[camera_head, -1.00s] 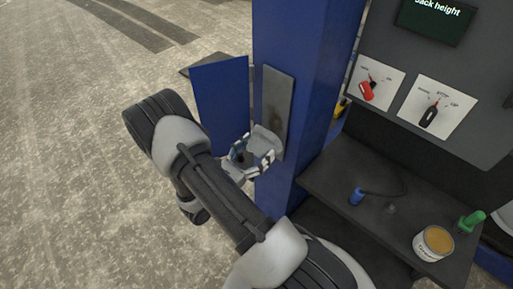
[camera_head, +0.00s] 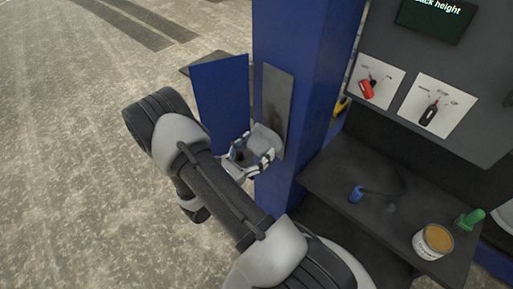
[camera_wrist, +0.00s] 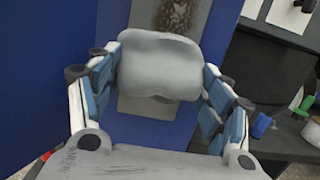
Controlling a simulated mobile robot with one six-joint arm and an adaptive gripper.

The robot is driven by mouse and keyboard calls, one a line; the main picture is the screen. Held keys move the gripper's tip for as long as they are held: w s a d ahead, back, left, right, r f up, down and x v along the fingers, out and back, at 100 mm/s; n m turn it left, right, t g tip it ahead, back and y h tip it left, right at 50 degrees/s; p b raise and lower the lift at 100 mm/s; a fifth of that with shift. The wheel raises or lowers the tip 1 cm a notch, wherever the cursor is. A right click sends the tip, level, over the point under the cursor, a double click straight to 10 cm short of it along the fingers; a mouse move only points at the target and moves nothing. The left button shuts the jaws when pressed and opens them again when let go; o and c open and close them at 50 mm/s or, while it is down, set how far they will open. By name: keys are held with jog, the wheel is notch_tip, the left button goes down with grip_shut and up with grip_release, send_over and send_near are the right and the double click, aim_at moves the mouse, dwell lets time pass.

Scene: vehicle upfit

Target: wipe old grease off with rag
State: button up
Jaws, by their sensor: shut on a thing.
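My gripper (camera_head: 254,150) is shut on a pale grey rag (camera_wrist: 160,65), which spans between its fingertips in the wrist view. The rag is in front of a grey metal plate (camera_head: 277,104) on the blue post (camera_head: 302,60). Dark brown old grease (camera_wrist: 176,14) shows on the plate just above the rag in the wrist view. In the head view the gripper is at the plate's lower part. I cannot tell whether the rag touches the plate, and it hides part of the plate.
A blue panel (camera_head: 221,100) stands left of the plate. A dark bench (camera_head: 330,185) to the right holds a grease tub (camera_head: 433,242), a green item (camera_head: 469,220) and a blue-ended tool (camera_head: 356,194). A board with pictured tools (camera_head: 405,90) is above. Floor at left is clear.

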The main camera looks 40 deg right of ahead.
jog(key=shift+d, duration=0.8)
jog(key=shift+d, duration=0.2)
jog(key=shift+w, duration=0.1)
jog(key=shift+r, duration=4.8)
jog(key=shift+r, duration=0.1)
jog(key=shift+r, duration=2.35)
jog(key=shift+a, duration=1.1)
